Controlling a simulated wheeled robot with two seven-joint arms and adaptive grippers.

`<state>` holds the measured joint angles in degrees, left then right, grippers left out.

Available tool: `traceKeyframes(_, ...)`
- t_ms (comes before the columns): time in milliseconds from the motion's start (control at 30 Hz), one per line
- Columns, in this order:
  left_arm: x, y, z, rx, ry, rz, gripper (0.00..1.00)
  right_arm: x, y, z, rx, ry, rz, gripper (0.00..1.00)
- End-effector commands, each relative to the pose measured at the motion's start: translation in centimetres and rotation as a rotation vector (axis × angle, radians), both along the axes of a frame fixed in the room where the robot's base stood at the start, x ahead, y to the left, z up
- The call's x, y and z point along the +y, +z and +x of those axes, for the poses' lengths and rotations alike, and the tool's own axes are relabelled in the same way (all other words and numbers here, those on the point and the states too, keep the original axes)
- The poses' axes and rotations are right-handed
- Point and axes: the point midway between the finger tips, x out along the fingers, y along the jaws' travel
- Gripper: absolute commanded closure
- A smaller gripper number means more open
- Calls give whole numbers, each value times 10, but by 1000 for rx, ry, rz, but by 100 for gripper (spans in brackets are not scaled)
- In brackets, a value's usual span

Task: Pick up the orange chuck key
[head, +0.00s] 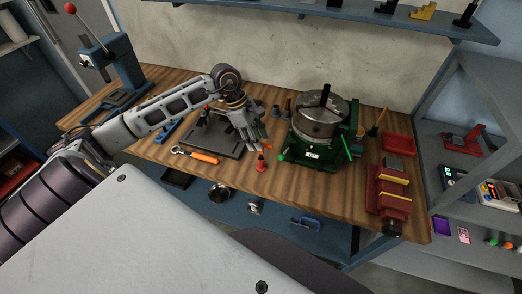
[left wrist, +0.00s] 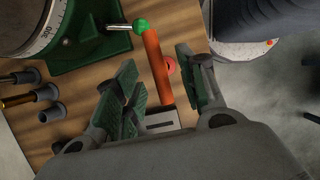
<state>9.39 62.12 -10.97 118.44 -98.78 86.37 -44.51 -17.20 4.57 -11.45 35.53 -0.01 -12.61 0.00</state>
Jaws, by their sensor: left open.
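An orange bar-shaped handle, seemingly the orange chuck key (left wrist: 157,68), shows in the left wrist view, running between my left gripper's fingers (left wrist: 165,85). The fingers are open, one on each side of it, with clear gaps. Its lower end meets a grey slotted part, partly hidden by the gripper. In the head view, only a small orange piece (head: 267,147) shows beside my left gripper (head: 250,147), low over the wooden bench. My right gripper is not in view.
The green-based chuck (head: 318,120) with a green knob stands close to the right. An orange-handled wrench (head: 204,157) lies to the left. A red vise (head: 388,190) is further right.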

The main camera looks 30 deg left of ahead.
Motion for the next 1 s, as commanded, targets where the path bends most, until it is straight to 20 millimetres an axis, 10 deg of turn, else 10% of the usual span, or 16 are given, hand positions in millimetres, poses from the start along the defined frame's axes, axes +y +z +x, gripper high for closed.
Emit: traceKeyframes(1000, -14, -30, 4, 1, 0, 1, 66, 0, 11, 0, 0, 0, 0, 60)
